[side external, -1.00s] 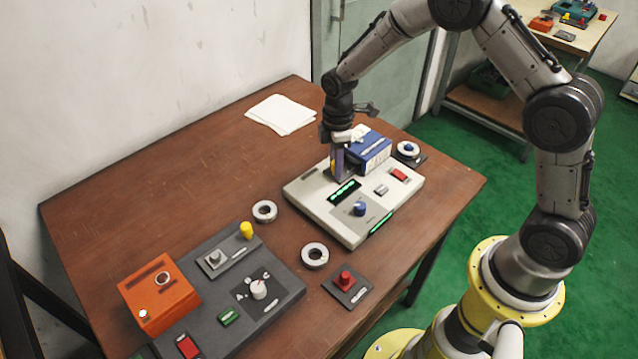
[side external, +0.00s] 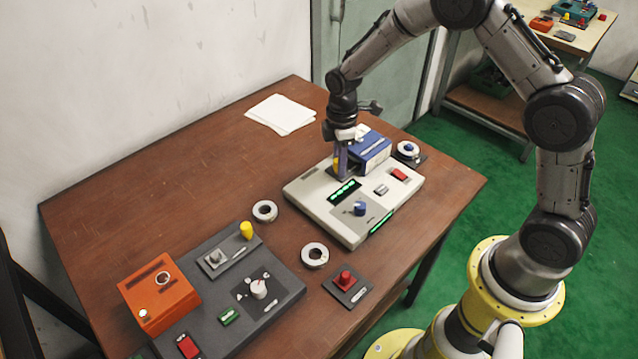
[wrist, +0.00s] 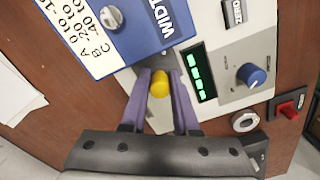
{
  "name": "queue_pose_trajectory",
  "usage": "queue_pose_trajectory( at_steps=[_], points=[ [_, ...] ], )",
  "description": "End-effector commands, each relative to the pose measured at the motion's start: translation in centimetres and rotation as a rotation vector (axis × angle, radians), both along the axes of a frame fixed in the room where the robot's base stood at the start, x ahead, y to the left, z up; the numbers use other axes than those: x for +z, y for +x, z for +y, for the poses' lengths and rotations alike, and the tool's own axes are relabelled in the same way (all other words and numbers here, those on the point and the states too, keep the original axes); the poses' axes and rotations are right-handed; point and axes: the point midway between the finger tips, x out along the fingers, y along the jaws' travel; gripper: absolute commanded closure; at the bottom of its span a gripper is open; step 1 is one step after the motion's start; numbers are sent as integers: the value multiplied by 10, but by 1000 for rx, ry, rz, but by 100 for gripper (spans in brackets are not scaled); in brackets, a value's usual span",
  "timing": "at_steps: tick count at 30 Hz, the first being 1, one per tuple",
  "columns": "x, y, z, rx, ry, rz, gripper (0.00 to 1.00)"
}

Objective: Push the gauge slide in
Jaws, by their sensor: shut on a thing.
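The gauge (side external: 300,197) is a pale grey panel with a green-lit display (side external: 344,190), a blue dial (side external: 360,208) and a blue box (side external: 370,150) at its back. In the wrist view, the box (wrist: 88,48) bears the word "WIDTH" and range labels. My gripper (wrist: 160,88) has its purple fingers shut on a yellow knob (wrist: 160,84) beside the box and display. I take this knob to be the slide's handle. The fingers partly hide it in the side view. How far in the slide sits cannot be told.
Two loose rings (side external: 264,211) (side external: 315,255) lie in front of the gauge. A red peg block (side external: 346,284) and a blue peg with a ring (side external: 408,149) stand nearby. A dark panel (side external: 275,307) and an orange box (side external: 158,293) are at front left.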

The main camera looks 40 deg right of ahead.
Motion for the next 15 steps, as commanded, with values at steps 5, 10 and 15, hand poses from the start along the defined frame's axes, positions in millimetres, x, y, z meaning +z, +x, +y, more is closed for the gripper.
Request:
queue_pose_trajectory(
  at_steps=[5, 10, 15],
  points=[
    [2, 4, -4, -2, -5, -13, 52],
    [1, 3, -3, -1, -3, -10, 52],
    [6, 3, -2, -1, -3, -9, 52]
  ],
)
